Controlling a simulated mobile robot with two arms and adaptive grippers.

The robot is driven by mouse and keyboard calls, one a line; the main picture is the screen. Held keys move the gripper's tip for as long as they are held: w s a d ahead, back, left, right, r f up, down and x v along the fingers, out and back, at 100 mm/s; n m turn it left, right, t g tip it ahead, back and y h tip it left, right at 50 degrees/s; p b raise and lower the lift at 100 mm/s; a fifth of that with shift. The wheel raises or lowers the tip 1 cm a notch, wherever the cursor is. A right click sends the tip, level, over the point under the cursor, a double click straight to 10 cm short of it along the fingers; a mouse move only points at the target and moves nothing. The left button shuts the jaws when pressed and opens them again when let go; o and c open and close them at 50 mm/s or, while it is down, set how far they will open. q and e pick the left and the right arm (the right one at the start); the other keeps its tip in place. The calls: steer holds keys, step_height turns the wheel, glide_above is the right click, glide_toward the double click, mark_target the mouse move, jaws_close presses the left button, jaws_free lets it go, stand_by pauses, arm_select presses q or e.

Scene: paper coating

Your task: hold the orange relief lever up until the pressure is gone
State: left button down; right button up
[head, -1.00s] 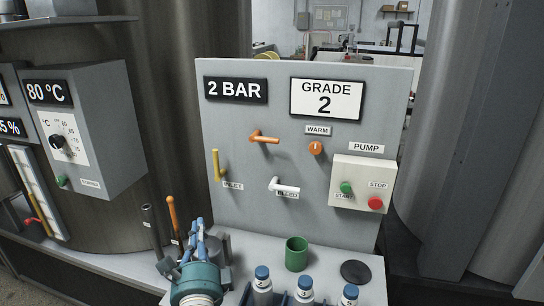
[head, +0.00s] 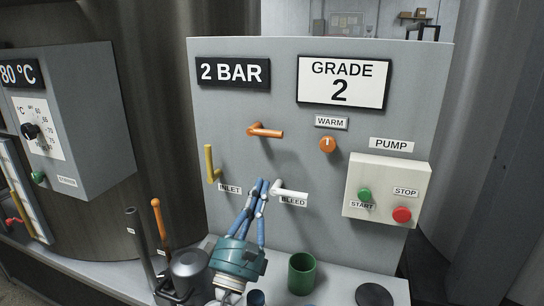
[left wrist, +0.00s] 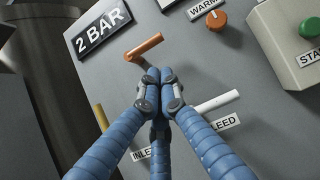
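The orange relief lever (head: 266,131) sticks out level to the right from the grey panel (head: 230,130), below the display reading "2 BAR" (head: 233,72). It also shows in the left wrist view (left wrist: 145,46), just beyond my fingertips. My left gripper (head: 262,184) is in front of the panel, below the orange lever and left of the white bleed lever (head: 292,193). Its blue fingers are brought together at the tips with nothing seen between them. In the left wrist view its fingertips (left wrist: 152,76) look close to the orange lever; contact cannot be told. My right gripper is not in view.
A yellow inlet lever (head: 211,164) points up at left. A white pump box (head: 388,190) has a green start and a red stop button. An orange warm knob (head: 328,144) sits right of the lever. A green cup (head: 301,273) stands below on the bench.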

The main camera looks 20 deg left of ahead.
mark_target(269, 131)
arm_select(q)
steer(key=p+x, duration=0.3)
steer(key=x, duration=0.7)
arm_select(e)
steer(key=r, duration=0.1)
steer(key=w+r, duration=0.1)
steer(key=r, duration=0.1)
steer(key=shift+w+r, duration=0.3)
arm_select(q)
steer(key=shift+d+r+n+y, duration=0.15)
steer(key=shift+r+n+y, duration=0.1)
steer(key=shift+n+y, duration=0.5)
steer(key=shift+d+r+n+y, duration=0.2)
steer(key=shift+n+y, duration=0.35)
steer(key=shift+n, duration=0.4)
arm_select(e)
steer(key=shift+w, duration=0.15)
